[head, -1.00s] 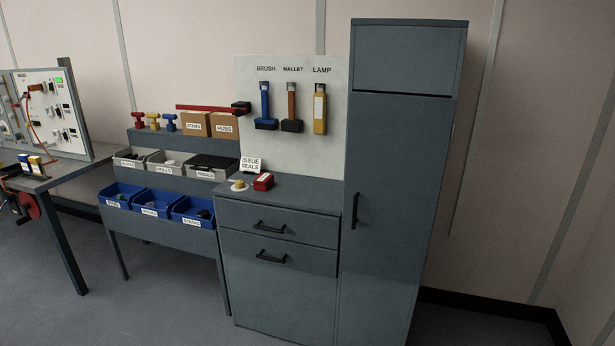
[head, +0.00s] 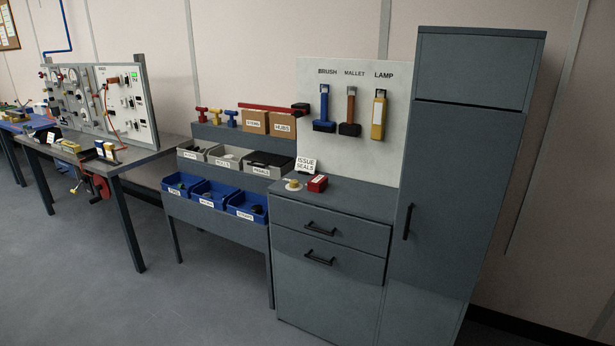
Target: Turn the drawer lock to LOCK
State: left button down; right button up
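A grey cabinet stands at the right of centre, with an upper drawer (head: 345,229) and a lower drawer (head: 325,252), each with a black bar handle. Both drawers look shut. I cannot make out a drawer lock or a LOCK marking on them at this distance. Neither of my grippers is in the head view.
A tall grey cabinet (head: 465,170) stands right of the drawers. A white tool board (head: 345,160) is above them. A red box (head: 317,183) sits on the drawer top. Blue bins (head: 212,193) and a workbench (head: 125,165) are at the left. The floor (head: 215,300) in front is clear.

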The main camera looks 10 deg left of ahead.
aim_at(293, 183)
jog(key=i+l+u, duration=0.6)
jog(key=j+u, duration=0.1)
jog(key=u, duration=0.95)
jog(key=i+l, duration=0.05)
